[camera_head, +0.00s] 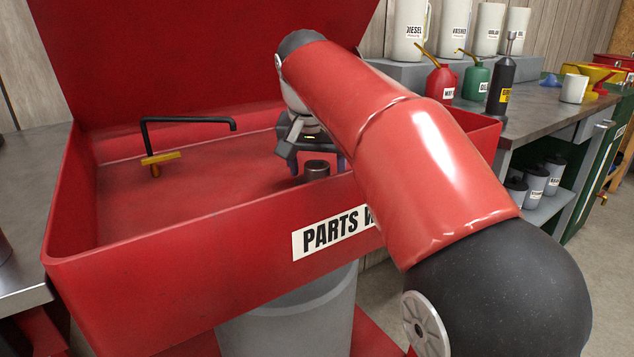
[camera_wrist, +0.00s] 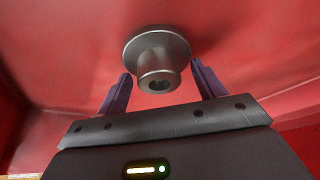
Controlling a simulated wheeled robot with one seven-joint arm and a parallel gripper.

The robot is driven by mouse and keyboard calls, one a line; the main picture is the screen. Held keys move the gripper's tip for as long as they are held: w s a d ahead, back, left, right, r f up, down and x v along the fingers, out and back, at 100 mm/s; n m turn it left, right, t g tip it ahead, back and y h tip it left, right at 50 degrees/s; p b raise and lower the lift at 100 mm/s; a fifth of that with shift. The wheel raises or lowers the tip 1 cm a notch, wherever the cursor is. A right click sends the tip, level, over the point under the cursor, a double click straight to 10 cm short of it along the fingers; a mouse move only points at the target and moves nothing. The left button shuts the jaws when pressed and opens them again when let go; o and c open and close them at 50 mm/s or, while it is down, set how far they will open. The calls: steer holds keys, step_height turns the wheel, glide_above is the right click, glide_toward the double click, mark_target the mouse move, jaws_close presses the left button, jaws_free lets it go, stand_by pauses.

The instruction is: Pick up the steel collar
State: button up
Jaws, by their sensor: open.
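The steel collar (camera_wrist: 157,52) is a grey metal piece with a wide round flange and a narrower hub with a hole. In the wrist view it lies just ahead of my gripper (camera_wrist: 160,88), between and slightly beyond the two open purple-grey fingertips. No contact shows. In the head view the collar (camera_head: 317,169) appears as a short dark cylinder inside the red parts washer (camera_head: 180,265), near its front wall.
A black spout with a brass valve (camera_head: 160,160) stands at the basin's left. The raised red lid (camera_head: 200,60) rises behind. The front wall stands close to the collar. The basin floor (camera_head: 215,180) left of my gripper is clear. Cans and bottles stand on the right bench (camera_head: 540,118).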

steer(key=c, duration=1.3)
steer(key=shift+c, duration=0.4)
steer(key=shift+r, duration=0.1)
